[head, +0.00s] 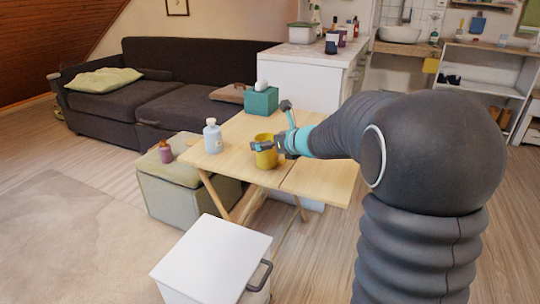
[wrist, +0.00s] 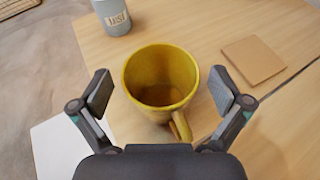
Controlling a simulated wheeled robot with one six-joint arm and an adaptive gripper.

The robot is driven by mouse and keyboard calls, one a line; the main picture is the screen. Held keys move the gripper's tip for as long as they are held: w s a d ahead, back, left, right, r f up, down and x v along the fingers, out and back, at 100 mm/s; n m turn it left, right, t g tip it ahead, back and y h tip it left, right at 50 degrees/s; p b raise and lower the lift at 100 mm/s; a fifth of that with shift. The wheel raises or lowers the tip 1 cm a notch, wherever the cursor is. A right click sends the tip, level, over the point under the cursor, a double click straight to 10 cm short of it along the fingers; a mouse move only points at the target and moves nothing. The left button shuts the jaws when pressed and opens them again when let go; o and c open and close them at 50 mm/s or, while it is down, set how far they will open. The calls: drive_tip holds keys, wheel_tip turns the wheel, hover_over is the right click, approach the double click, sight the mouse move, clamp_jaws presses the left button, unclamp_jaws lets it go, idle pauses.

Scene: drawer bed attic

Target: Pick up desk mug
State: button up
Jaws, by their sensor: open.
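The yellow desk mug (head: 265,158) stands upright on the wooden folding table (head: 236,133). In the wrist view the mug (wrist: 160,77) is seen from above, empty, with its handle toward the lower right. My gripper (wrist: 160,93) is open, with one finger on each side of the mug and gaps visible between pads and mug. In the head view my gripper (head: 276,126) is at the mug and partly covers it.
A pale bottle (head: 213,137) stands on the table left of the mug; its lower part shows in the wrist view (wrist: 112,16). A teal box (head: 261,101) is at the table's back. A flat tan square (wrist: 253,60) lies right of the mug. A white lidded bin (head: 212,258) stands in front.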

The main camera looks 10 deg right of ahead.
drive_tip(key=c, duration=1.3)
drive_tip(key=shift+c, duration=0.2)
drive_tip(key=shift+r, duration=0.2)
